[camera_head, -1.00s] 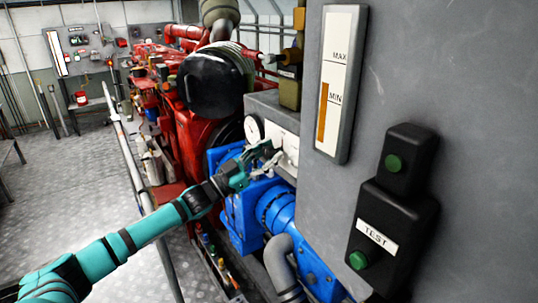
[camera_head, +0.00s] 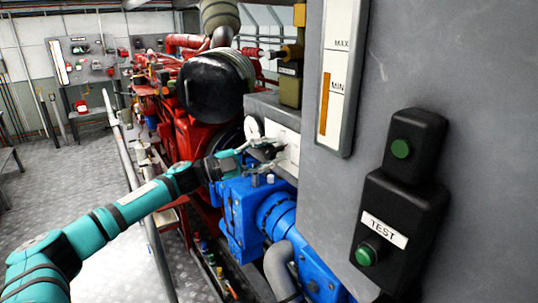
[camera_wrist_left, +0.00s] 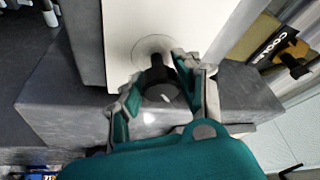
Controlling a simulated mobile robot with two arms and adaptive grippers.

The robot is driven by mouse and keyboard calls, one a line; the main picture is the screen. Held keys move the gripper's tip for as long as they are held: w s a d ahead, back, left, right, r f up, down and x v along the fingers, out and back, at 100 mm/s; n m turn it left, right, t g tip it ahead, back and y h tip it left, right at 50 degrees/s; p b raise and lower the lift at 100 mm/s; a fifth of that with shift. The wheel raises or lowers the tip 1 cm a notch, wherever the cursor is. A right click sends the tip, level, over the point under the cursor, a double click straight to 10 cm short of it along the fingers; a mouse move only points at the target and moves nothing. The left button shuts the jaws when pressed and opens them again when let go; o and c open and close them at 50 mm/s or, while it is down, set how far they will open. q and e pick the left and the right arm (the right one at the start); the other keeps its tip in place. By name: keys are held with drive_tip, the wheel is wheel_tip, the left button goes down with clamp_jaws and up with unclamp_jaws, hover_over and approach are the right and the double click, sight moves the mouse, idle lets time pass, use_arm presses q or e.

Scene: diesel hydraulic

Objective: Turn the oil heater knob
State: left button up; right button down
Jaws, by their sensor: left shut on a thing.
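The oil heater knob (camera_wrist_left: 158,72) is a dark knob on a white plate, seen in the left wrist view between the fingers of my left gripper (camera_wrist_left: 160,88). The gripper is shut on it. In the head view the white plate (camera_head: 291,150) is on a grey box behind the blue housing, and my left gripper (camera_head: 262,153) reaches it from the left. The fingers hide most of the knob there. My right gripper is in neither view.
A grey cabinet with a level gauge (camera_head: 340,75) and a black TEST button box (camera_head: 395,225) fills the right side. The blue housing (camera_head: 240,215) lies just below my left gripper. A red engine stands behind, and a metal rail (camera_head: 140,190) runs along the left.

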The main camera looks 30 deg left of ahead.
use_arm(q)
drive_tip(key=shift+m+g, duration=0.5)
drive_tip(key=shift+m, duration=0.7)
drive_tip(key=o, duration=1.2)
drive_tip(key=shift+s+a+f, duration=0.1)
drive_tip(key=shift+s+a, duration=0.15)
drive_tip(key=shift+a, duration=0.05)
drive_tip(key=v, duration=1.1)
drive_tip(key=shift+s, duration=0.15)
